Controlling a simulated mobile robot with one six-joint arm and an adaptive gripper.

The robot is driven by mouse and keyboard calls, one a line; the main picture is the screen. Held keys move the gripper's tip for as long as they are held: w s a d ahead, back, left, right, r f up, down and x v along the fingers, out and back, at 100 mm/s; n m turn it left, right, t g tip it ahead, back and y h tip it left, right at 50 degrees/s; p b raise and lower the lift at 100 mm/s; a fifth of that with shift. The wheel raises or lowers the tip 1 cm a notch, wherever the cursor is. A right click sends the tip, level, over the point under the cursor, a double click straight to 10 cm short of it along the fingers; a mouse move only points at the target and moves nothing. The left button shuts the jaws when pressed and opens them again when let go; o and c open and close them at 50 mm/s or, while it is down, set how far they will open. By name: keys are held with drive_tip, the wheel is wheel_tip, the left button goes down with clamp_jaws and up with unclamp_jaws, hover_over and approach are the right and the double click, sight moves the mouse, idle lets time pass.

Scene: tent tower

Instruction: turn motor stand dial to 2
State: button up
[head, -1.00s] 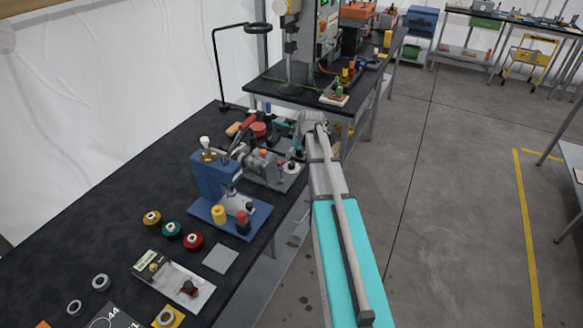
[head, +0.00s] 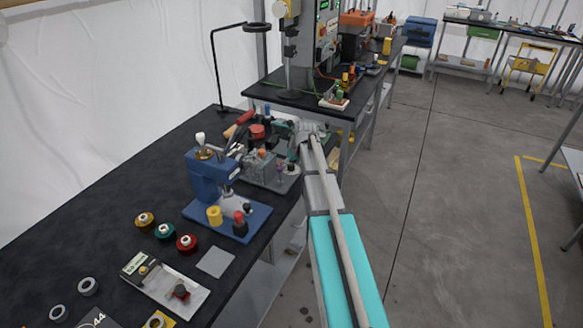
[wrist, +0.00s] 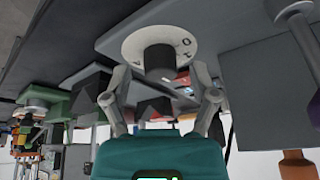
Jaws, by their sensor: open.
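The dial is a pale disc (wrist: 132,45) with dark markings and a black knob (wrist: 158,58) at its centre, in the upper middle of the wrist view. Its digits are too small and turned to read surely. My gripper (wrist: 161,82) is open, with one finger on each side of the knob's line and nothing held. I cannot tell whether the fingers touch the knob. In the head view the grey motor stand (head: 260,166) is on the dark bench, behind the blue press. The end of my arm is beside its right side, and my gripper's fingers are hard to make out there.
A blue press (head: 205,180) stands in front of the motor stand. Several coloured spools (head: 165,231) and a metal tray (head: 172,290) lie nearer on the bench (head: 110,190). A second bench (head: 290,97) stands close behind. Open floor (head: 440,200) lies to the right.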

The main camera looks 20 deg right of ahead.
idle(0.3)
clamp_jaws()
idle(0.3)
drive_tip(key=shift+m, duration=0.3)
unclamp_jaws()
drive_tip(key=shift+f, duration=0.1)
idle(0.4)
